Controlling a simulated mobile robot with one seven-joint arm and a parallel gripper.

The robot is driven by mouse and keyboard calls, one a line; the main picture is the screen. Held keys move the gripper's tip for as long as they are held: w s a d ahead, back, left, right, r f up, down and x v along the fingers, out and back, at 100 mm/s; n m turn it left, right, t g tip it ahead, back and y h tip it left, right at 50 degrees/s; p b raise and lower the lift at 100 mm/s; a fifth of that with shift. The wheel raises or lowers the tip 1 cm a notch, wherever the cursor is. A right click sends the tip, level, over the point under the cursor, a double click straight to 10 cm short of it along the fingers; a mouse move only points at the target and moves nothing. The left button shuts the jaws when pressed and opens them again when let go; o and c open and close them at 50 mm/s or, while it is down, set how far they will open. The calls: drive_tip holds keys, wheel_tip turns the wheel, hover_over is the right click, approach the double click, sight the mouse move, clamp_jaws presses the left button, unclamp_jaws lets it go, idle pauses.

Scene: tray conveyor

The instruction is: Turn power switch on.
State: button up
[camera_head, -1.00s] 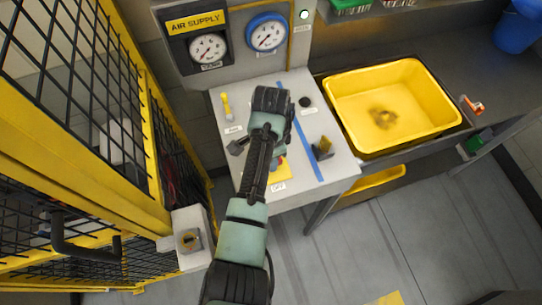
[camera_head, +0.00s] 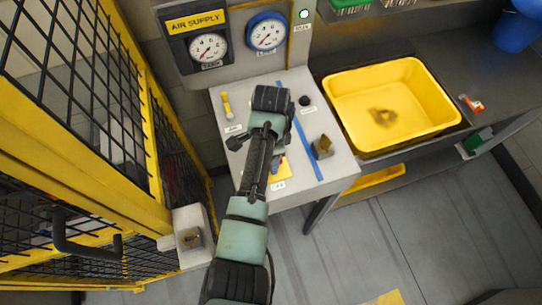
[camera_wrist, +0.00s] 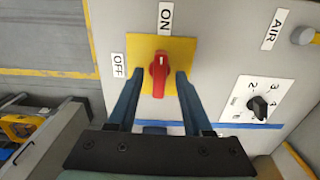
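The power switch is a red knob (camera_wrist: 158,74) on a yellow plate (camera_wrist: 178,47). In the wrist view its grip stands upright, with a white mark at its upper end towards the ON label (camera_wrist: 165,18). The OFF label (camera_wrist: 118,64) is left of the plate. My gripper (camera_wrist: 160,77) is open, one finger on each side of the knob, with a visible gap on both sides. In the head view my arm covers much of the switch; part of the yellow plate (camera_head: 282,174) and some red show beside it.
A black selector knob (camera_wrist: 260,105) with a numbered dial is to the right in the wrist view. A yellow lever (camera_head: 226,105) and brass-coloured block (camera_head: 322,148) stand on the panel. A yellow bin (camera_head: 391,103) is to the right; a mesh fence (camera_head: 90,110) is close on the left.

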wheel_tip(320, 180, up, 13)
drive_tip(key=p, duration=0.1)
idle(0.6)
drive_tip(key=shift+f, duration=0.1)
idle(0.4)
